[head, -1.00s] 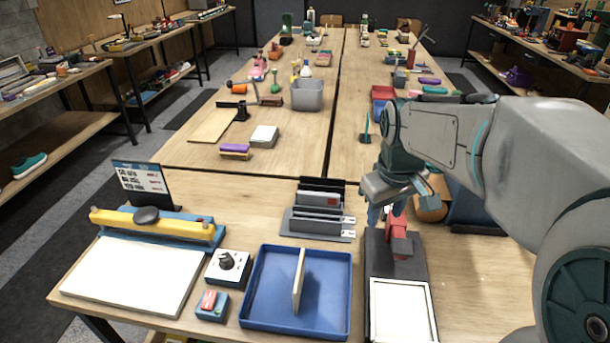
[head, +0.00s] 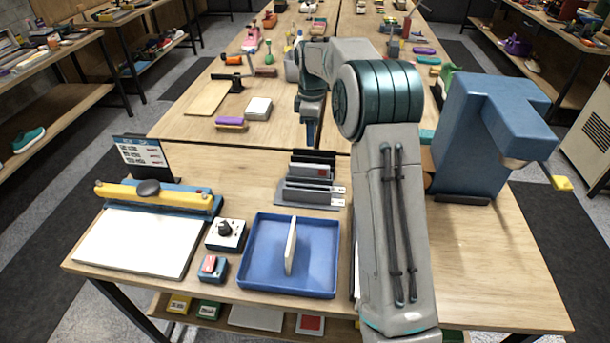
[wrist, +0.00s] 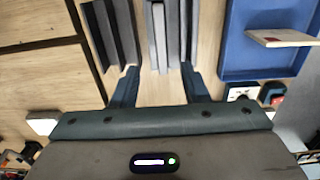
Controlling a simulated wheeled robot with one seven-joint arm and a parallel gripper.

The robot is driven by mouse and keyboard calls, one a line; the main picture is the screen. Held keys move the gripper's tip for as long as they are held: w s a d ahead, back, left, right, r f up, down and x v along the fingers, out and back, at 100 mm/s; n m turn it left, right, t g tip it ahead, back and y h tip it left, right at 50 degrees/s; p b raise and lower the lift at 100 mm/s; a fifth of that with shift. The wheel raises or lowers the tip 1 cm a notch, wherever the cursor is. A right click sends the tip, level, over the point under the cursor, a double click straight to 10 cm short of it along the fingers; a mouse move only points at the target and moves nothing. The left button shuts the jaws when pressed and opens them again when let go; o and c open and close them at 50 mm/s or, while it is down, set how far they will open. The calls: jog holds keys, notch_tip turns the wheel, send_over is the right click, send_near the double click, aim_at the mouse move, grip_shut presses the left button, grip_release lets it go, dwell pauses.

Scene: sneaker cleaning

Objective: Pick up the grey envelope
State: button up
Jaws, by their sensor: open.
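A small rack (head: 310,201) stands on the near table, with thin dark and grey pieces upright in its slots. Grey ones, some with white tags, are toward the front; I take one as the grey envelope (head: 308,184). I cannot tell which piece is meant. In the wrist view the grey pieces (wrist: 159,35) lie between and beyond my fingers, and the dark ones (wrist: 112,30) lie to the left. My gripper (wrist: 160,80) is open and empty. In the head view my gripper (head: 311,138) points down behind the rack, apart from it.
A blue tray (head: 262,282) with an upright pale panel (head: 290,246) sits in front of the rack. A dial box (head: 226,234), a red-topped box (head: 212,268) and a yellow-barred press (head: 150,196) stand left. A blue machine (head: 480,140) stands right.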

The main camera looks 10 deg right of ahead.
aim_at(310, 165)
notch_tip(310, 165, down, 8)
jog(key=shift+a+r+p, duration=0.1)
jog(key=shift+r+p, duration=0.1)
jog(key=shift+p, duration=0.25)
jog(key=shift+a+f+p, duration=0.1)
jog(key=shift+f+p, duration=0.75)
jog(key=shift+f, duration=1.75)
grip_shut()
